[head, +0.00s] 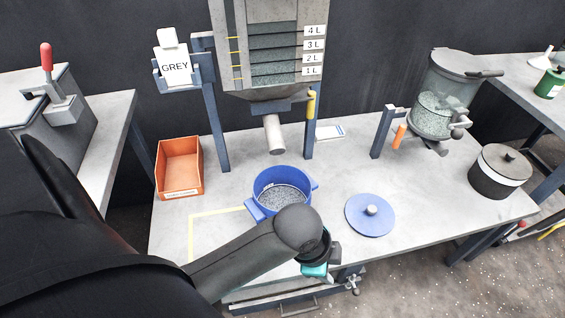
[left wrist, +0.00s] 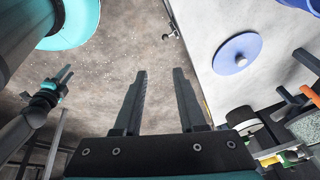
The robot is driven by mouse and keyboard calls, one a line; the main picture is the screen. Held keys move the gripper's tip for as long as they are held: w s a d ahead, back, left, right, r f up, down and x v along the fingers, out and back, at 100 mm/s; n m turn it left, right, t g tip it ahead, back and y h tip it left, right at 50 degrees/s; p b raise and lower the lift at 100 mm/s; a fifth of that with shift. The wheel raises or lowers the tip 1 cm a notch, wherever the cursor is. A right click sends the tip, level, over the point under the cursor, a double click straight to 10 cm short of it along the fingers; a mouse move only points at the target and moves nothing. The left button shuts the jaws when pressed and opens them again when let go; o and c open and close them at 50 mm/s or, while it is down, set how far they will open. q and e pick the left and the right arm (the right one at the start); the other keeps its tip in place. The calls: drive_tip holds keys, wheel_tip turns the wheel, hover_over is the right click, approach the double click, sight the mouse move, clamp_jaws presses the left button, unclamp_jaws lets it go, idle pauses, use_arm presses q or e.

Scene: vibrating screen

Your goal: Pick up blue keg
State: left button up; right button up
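The blue keg (head: 281,186) stands open on the table in the head view, with grey granules in it and blue tabs on its sides. My arm covers part of its front. A blue edge, likely the keg's (left wrist: 306,4), shows at the top right in the left wrist view. My left gripper (head: 322,266) is at the table's front edge, apart from the keg. In the left wrist view its two fingers (left wrist: 160,74) are spread with nothing between them. What looks like my right gripper (left wrist: 64,76) is small at the left there; its fingers are unclear.
A blue lid (head: 370,215) with a grey knob lies right of the keg. A hopper spout (head: 274,134) hangs behind the keg. An orange bin (head: 180,167) stands at the left, a black-and-white pot (head: 499,171) at the right. Bare table lies between keg and lid.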

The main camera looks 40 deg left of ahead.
use_arm(q)
drive_tip(key=w+r+m, duration=0.2)
drive_tip(key=w+m, duration=0.1)
drive_tip(key=m, duration=0.3)
drive_tip(key=m+g+y, duration=0.2)
drive_tip(key=m+g, duration=0.1)
drive_tip(key=m, duration=1.2)
approach(306, 202)
drive_tip(key=shift+w+r, duration=0.2)
drive_tip(key=shift+w, duration=0.3)
drive_tip(key=shift+a+f+b, duration=0.1)
drive_tip(key=shift+f+b, duration=2.45)
drive_tip(key=shift+f, duration=3.3)
drive_tip(key=shift+s+f+b, duration=0.15)
drive_tip(key=shift+f+b, duration=0.65)
drive_tip(key=shift+f, duration=0.85)
use_arm(e)
drive_tip(key=w+a+r, duration=0.4)
drive_tip(key=w+a, duration=0.2)
drive_tip(key=w, duration=0.4)
drive_tip(key=shift+r+y, duration=0.15)
drive_tip(key=shift+y, duration=0.15)
